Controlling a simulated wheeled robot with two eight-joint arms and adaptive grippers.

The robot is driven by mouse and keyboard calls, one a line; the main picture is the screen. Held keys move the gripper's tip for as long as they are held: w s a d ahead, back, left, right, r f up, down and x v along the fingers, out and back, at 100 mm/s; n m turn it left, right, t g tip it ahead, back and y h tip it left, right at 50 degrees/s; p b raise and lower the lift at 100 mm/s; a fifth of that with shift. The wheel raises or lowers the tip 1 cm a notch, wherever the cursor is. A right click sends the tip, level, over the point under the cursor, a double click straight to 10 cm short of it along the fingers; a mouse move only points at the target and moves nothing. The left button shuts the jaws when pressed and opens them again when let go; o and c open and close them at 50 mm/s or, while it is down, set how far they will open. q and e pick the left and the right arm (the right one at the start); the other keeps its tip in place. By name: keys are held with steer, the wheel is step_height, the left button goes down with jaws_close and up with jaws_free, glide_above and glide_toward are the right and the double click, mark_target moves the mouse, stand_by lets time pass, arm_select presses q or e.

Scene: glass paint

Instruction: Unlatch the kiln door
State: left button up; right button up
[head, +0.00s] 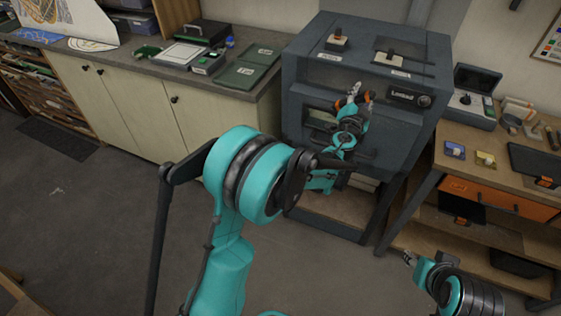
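The kiln (305,75) is a dark grey metal cabinet on a legged stand, right of the middle in the head view. Its front has a dark label plate with white lettering, too small to read surely, and a round black knob (424,101) beside it. My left gripper (355,97) is in front of the kiln's front face, left of the label plate. Its orange-tipped fingers point up and stand apart, with nothing clearly between them. The gripper and arm hide part of the door and any latch there. My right gripper (408,258) is low at the right, small and partly seen.
Two small switches sit on top of the kiln. A wooden bench (455,125) with boxes and an orange drawer (500,199) stands close at right. A counter (170,68) with green folders (245,75) stands at left. The floor in front is clear.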

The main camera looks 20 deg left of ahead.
arm_select(q)
steer(key=n, duration=0.2)
steer(key=a+r+n+p, duration=0.1)
steer(key=n, duration=0.1)
steer(key=shift+a+n, duration=0.2)
steer(key=shift+n, duration=0.1)
steer(key=n, duration=0.1)
steer(key=a+n, duration=0.1)
steer(key=shift+n, duration=0.4)
steer(key=s+p, duration=0.2)
steer(key=s, duration=0.6)
steer(key=s+a+f+n+g+y+b, duration=0.1)
steer(key=s+a+n+g+y+b, duration=0.3)
steer(key=s+a, duration=0.5)
steer(key=s+a+f+g+b, duration=0.1)
steer(key=s+a+f+b, duration=0.1)
steer(key=s+f, duration=0.2)
steer(key=s+a+f+m+g+b, duration=0.1)
steer(key=s+f+g+b, duration=0.1)
steer(key=s+f, duration=0.3)
steer(key=shift+s+a+g+b, duration=0.35)
steer(key=shift+s+b, duration=0.2)
steer(key=shift+s, duration=1.15)
